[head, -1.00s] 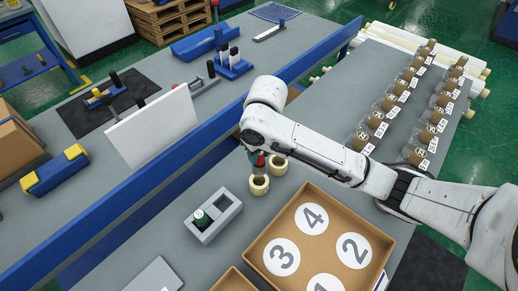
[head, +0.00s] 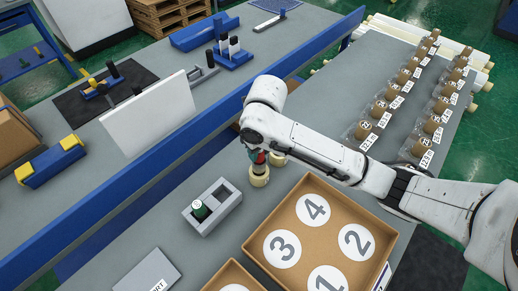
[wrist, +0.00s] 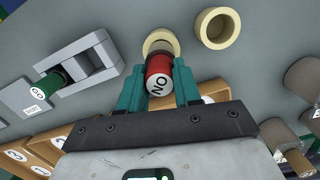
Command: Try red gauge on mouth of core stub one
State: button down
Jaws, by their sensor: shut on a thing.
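My gripper (wrist: 160,88) is shut on the red gauge (wrist: 159,76), a red cylinder with a white end cap marked "NO"; it shows as a small red patch in the head view (head: 260,158). The gauge's far end overlaps the mouth of a cream core stub (wrist: 160,38), which stands below it in the head view (head: 260,177). I cannot tell how far the gauge is in the mouth. A second, empty cream stub (wrist: 218,28) stands beside it, partly behind my gripper in the head view (head: 278,159). No number shows on either stub.
A grey two-slot holder (head: 227,208) holds a green gauge (head: 200,211), with its other slot empty. A cardboard tray (head: 252,248) with numbered circles lies in front. Rows of wrapped rolls (head: 362,130) stand at right. A blue rail (head: 160,170) runs behind the stubs.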

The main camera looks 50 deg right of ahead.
jog(key=shift+f+b, duration=0.6)
jog(key=shift+b, duration=0.05)
dwell(0.5)
jog(key=shift+r, duration=0.1)
dwell(0.7)
jog(key=shift+r+p, duration=2.3)
jog(key=shift+r, duration=1.15)
